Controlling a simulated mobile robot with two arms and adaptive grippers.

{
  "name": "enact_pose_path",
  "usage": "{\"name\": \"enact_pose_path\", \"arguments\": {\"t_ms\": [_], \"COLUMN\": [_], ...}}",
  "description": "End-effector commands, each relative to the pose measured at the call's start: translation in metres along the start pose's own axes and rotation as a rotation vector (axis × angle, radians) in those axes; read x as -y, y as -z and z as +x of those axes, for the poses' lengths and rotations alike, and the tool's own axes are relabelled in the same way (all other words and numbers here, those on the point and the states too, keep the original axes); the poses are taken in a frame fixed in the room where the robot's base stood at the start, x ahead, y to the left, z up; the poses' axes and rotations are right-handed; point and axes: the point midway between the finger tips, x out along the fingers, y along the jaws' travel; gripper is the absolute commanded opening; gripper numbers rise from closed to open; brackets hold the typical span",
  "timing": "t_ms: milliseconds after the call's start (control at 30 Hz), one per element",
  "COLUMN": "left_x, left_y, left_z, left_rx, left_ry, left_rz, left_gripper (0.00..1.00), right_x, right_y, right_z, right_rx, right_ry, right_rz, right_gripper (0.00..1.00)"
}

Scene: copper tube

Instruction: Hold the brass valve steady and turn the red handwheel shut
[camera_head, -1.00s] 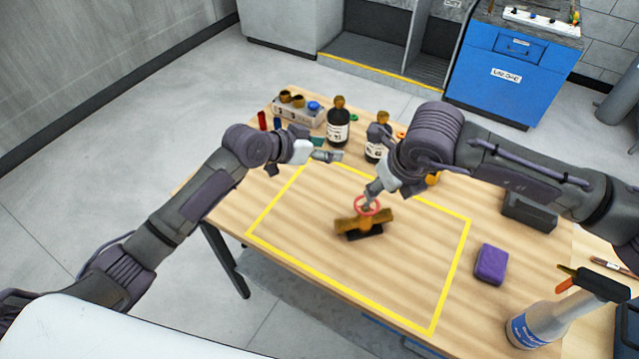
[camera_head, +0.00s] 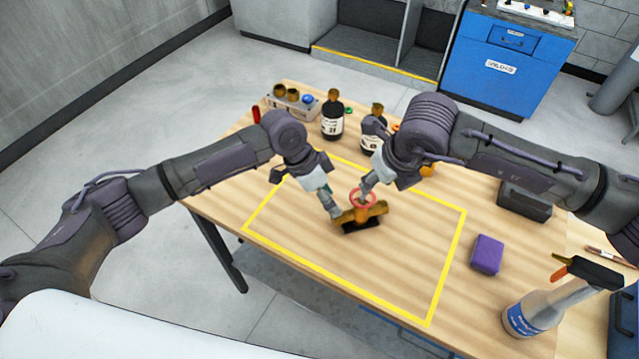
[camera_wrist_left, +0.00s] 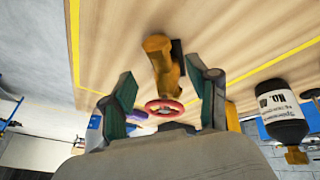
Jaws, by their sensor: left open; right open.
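The brass valve (camera_head: 374,212) lies on the wooden table inside the yellow outline, with a dark base under it. Its red handwheel (camera_head: 362,198) is on top. My left gripper (camera_head: 335,215) is open at the valve's left end. In the left wrist view the valve body (camera_wrist_left: 160,62) and the red handwheel (camera_wrist_left: 164,107) show between the two spread fingers, and neither finger clearly touches them. My right gripper (camera_head: 364,190) is open, with its fingertips at the handwheel from above. Whether they touch the wheel cannot be told, as the arm partly hides them.
Dark bottles (camera_head: 333,118) and a tray of fittings (camera_head: 291,99) stand at the table's back. A purple block (camera_head: 487,255), a dark box (camera_head: 524,202) and a spray bottle (camera_head: 535,308) are at the right. The front of the yellow outline (camera_head: 335,281) is clear.

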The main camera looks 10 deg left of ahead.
Motion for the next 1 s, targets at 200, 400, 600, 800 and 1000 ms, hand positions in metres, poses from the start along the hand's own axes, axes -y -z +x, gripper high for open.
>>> {"name": "enact_pose_path", "arguments": {"t_ms": [200, 400, 600, 800, 1000], "left_x": [-0.001, 0.000, 0.000, 0.000, 0.000], "left_y": [0.000, 0.000, 0.000, 0.000, 0.000], "left_z": [0.041, 0.061, 0.067, 0.066, 0.066], "left_rx": [0.000, 0.000, -0.001, -0.001, -0.001], "left_ry": [-0.001, -0.001, 0.001, 0.000, 0.000], "left_rz": [-0.001, 0.000, -0.001, 0.000, 0.000], "left_gripper": [0.60, 0.60, 0.60, 0.57, 0.23], "right_x": [0.000, 0.000, 0.000, 0.000, 0.000], "right_y": [0.000, 0.000, 0.000, 0.000, 0.000], "right_z": [0.000, 0.000, 0.000, 0.000, 0.000], "right_rx": [0.000, 0.000, 0.000, 0.000, 0.000], "right_ry": [0.000, 0.000, 0.000, 0.000, 0.000], "right_rz": [0.000, 0.000, 0.000, 0.000, 0.000], "right_gripper": [0.42, 0.42, 0.42, 0.42, 0.42]}}
